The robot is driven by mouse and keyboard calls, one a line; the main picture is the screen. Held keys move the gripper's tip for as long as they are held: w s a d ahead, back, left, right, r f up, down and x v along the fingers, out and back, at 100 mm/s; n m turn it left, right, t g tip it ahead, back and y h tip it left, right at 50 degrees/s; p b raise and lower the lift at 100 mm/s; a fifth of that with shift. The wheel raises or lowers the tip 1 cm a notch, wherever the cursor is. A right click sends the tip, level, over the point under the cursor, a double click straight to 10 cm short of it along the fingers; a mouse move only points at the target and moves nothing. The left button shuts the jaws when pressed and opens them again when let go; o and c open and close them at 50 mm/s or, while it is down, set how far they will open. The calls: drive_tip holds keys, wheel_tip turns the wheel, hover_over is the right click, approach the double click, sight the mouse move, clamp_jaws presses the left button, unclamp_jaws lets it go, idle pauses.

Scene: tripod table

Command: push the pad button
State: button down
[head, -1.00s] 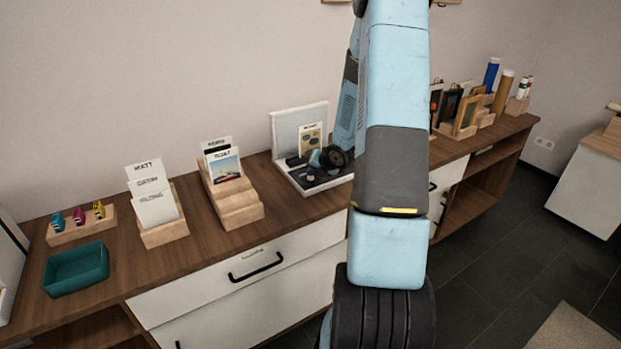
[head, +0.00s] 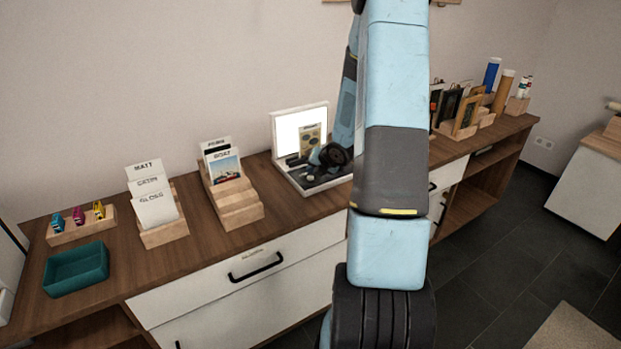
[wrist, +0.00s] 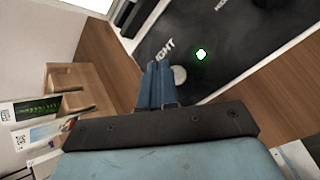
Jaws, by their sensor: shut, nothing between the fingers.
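The pad (head: 318,180) is a dark surface in a white-framed stand with a bright white upright panel (head: 288,130), on the wooden cabinet. In the wrist view the dark pad (wrist: 225,40) carries white lettering ending in "IGHT", a round pale grey button (wrist: 180,75) and a small green glowing light (wrist: 201,55). My gripper (wrist: 155,70) is shut and empty, with its blue fingers just left of the button. I cannot tell whether the fingertips touch the pad. In the head view my arm's end hides part of the pad.
A card holder (head: 165,232) and a stepped wooden holder (head: 238,205) stand left of the pad. A teal tray (head: 75,270) is farther left. Framed items and tubes (head: 470,105) stand to the right. A card (head: 310,135) leans before the panel.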

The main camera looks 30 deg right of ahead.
sight(313, 178)
drive_tip(key=shift+r, duration=0.1)
drive_tip(key=shift+r, duration=2.95)
drive_tip(key=shift+d, duration=0.1)
